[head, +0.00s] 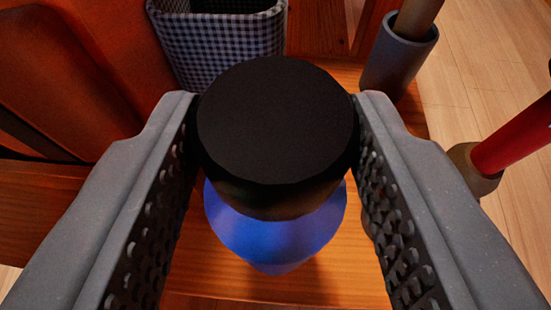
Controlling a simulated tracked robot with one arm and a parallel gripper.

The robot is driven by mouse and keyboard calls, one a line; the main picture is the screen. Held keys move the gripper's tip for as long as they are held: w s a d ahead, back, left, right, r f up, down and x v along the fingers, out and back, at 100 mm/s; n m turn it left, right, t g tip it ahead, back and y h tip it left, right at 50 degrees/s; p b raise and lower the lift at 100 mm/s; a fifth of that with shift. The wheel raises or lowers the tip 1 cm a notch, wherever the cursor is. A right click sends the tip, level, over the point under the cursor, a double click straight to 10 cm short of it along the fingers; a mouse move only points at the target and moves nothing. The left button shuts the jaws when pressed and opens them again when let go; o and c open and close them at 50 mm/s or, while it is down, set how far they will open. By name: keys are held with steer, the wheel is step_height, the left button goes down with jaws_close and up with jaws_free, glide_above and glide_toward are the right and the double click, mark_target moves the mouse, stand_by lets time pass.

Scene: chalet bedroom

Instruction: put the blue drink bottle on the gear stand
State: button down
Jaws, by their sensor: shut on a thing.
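The blue drink bottle (275,231) is in the middle of the head view, seen from above, with a wide black cap (275,122). My gripper (277,125) is shut on the bottle, with one finger on each side of the cap. The bottle looks upright below the camera. An orange-brown wooden surface (222,279) lies under it. The cap hides much of the bottle, and its base is hard to see, so I cannot tell whether it touches the wood. I cannot tell whether this wood is the gear stand.
A checkered fabric basket (215,48) stands behind the bottle. A grey cup-shaped holder (398,58) with a wooden pole is at the upper right. A red pole (512,138) with a brown end is at the right. Reddish-brown panels (60,75) fill the left. Light floorboards (470,60) show at the right.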

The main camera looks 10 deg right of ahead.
steer(key=c, duration=0.8)
jaws_free()
steer(key=shift+p+v, duration=1.5)
steer(key=shift+v, duration=4.55)
steer(key=shift+f, duration=0.1)
